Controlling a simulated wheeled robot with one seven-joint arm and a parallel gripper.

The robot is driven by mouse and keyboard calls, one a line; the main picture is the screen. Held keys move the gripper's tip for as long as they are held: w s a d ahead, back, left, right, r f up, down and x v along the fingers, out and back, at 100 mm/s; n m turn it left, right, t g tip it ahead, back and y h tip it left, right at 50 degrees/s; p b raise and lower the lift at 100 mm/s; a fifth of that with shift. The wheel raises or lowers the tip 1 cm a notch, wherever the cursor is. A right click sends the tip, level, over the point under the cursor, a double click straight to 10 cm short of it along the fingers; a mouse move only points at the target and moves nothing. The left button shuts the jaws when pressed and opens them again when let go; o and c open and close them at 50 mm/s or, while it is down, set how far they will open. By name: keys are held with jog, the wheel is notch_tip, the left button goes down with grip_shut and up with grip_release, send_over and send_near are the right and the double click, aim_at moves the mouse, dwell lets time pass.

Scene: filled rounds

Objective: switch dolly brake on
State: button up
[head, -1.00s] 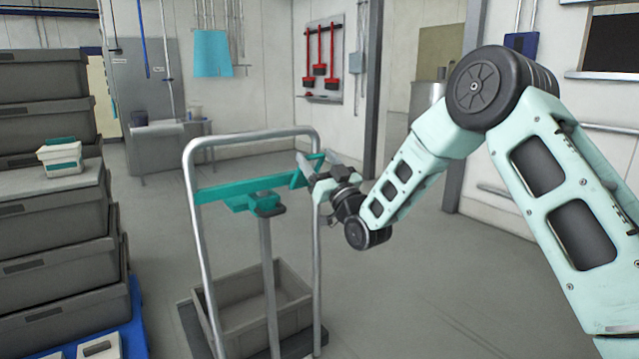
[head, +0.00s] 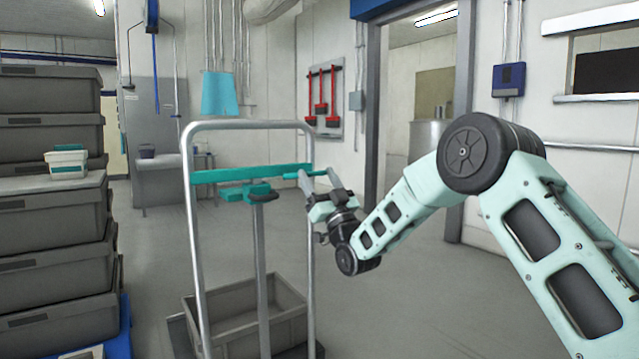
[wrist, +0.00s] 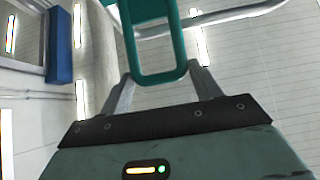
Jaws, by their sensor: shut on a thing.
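The dolly (head: 190,232) stands ahead of me, with a tall grey tube frame and a teal crossbar (head: 230,174). My gripper (head: 308,183) is at the right end of this crossbar, beside the right upright. In the wrist view my gripper (wrist: 160,80) is shut on a teal loop-shaped handle (wrist: 160,76), with a finger at each side of its near end. In the head view only a short teal piece of this handle shows at the fingers. A teal block with a dark knob (head: 263,196) sits on the middle post. I cannot tell from its markings which part is the brake.
A grey crate (head: 240,322) rests on the dolly's base. Stacked grey bins (head: 50,230) stand at the left, with a small white and teal box (head: 66,163) on a lower stack. The floor (head: 420,300) right of the dolly is clear.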

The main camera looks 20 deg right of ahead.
jog(key=shift+w+f, duration=0.1)
jog(key=shift+f, duration=0.65)
jog(key=o, duration=1.4)
jog(key=shift+c, duration=0.2)
jog(key=b+v, duration=0.3)
jog(key=v, duration=1.4)
